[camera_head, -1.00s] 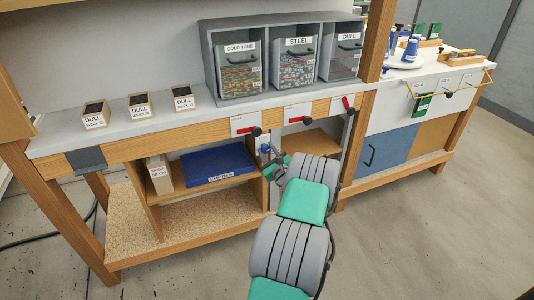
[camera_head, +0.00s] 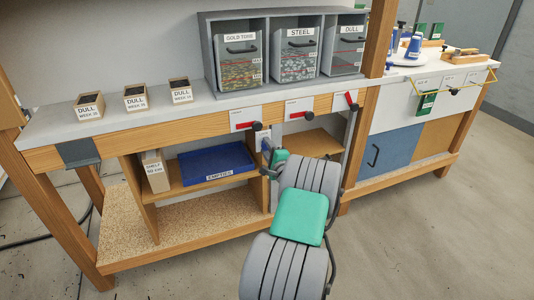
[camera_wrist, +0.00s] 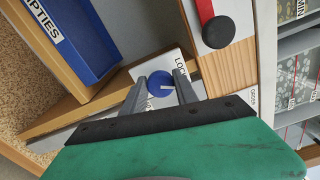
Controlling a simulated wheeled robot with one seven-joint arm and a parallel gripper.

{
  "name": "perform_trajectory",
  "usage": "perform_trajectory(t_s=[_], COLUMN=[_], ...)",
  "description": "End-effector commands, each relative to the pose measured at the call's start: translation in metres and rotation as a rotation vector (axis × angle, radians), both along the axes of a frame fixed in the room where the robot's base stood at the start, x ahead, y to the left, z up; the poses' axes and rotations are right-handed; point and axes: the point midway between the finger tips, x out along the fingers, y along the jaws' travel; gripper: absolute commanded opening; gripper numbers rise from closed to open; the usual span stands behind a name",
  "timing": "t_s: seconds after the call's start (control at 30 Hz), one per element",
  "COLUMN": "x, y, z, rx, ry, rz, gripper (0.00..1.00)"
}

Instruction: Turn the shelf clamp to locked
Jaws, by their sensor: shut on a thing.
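The shelf clamp is a round blue knob (camera_wrist: 160,89) with a short pale mark, on a white plate (camera_wrist: 146,71) in the wrist view. Lettering starting "LOC" shows near the right finger; the rest is hidden. My gripper (camera_wrist: 161,83) has one grey finger on each side of the knob and is shut on it. The pale mark lies nearly level in this view. In the head view the knob (camera_head: 266,145) is small, under the bench front beside the shelf, and my gripper (camera_head: 267,157) is at it, partly hidden by my arm.
A red lever with a black knob (camera_wrist: 218,32) sits close to the right of my gripper. The blue EMPTIES tray (camera_head: 216,163) lies on the wooden shelf to the left. More red levers (camera_head: 302,115) line the bench front. Open floor lies in front.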

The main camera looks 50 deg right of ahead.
Motion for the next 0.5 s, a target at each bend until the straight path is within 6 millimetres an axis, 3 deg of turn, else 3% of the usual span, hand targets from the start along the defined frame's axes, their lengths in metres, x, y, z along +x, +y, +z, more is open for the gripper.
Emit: perform_trajectory(t_s=[0.5], x=[0.0003], y=[0.0005], z=[-0.0046], rx=[-0.327], ry=[0.195], rz=[0.001], gripper=[0.00])
